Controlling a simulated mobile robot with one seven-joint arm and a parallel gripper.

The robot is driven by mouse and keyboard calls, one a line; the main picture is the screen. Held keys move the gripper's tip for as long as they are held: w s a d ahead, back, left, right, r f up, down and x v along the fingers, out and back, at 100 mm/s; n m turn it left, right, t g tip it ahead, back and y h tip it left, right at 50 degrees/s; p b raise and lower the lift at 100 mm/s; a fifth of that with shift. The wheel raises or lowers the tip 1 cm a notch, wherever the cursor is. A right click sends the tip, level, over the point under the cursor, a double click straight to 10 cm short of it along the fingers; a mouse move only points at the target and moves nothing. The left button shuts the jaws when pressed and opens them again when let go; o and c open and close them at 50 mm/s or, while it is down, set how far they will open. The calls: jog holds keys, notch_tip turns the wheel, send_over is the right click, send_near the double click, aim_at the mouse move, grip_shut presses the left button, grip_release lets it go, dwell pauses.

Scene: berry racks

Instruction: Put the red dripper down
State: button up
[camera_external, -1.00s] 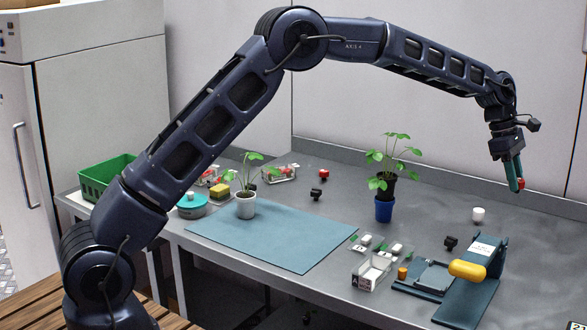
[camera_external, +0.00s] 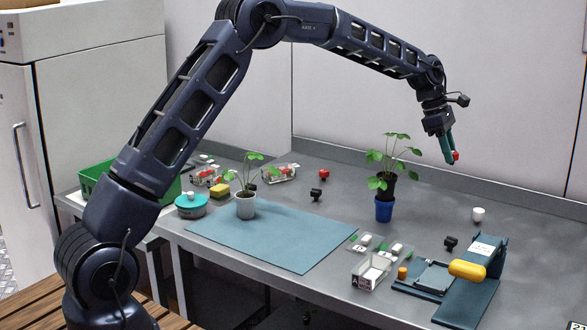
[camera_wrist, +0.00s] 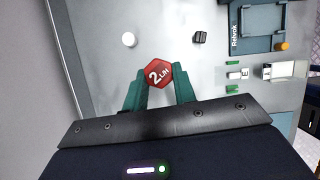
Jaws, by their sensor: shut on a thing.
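My gripper (camera_external: 448,150) has green fingers and is shut on the red dripper (camera_external: 456,156), high above the right part of the grey bench (camera_external: 420,215). In the wrist view, the dripper (camera_wrist: 158,77) is a red faceted piece marked "2 L/H", held between the two fingertips (camera_wrist: 160,92). Another red dripper-like piece (camera_external: 324,174) stands on the bench near the back, with a black one (camera_external: 316,194) in front of it. A white piece (camera_external: 478,214) and a second black one (camera_external: 450,243) stand on the right.
A yellow-handled device (camera_external: 466,270) and clear boxes (camera_external: 370,272) stand in front. Bare bench lies around the white piece.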

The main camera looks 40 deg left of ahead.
jog(key=s+a+f+n+t, duration=0.1)
jog(key=a+n, duration=0.2)
jog(key=a, duration=1.8)
jog(key=s+a+f+n+t, duration=0.1)
jog(key=s+a+f+n, duration=0.1)
jog(key=a, duration=2)
jog(key=s+a+f+n+t+y, duration=0.1)
jog(key=s+a+f+n, duration=0.15)
jog(key=s+a, duration=1.1)
jog(key=s+a+f+n+y, duration=0.15)
jog(key=s+a+n, duration=0.25)
jog(key=s+a, duration=0.95)
jog(key=w+a+f, duration=0.1)
jog(key=f, duration=0.5)
jog(key=w+a+f, duration=0.1)
jog(key=f, duration=0.6)
jog(key=w+a+f, duration=0.1)
jog(key=f, duration=0.5)
jog(key=shift+w+f, duration=0.3)
jog(key=shift+f, duration=0.05)
jog(key=shift+f, duration=0.1)
jog(key=o, duration=1)
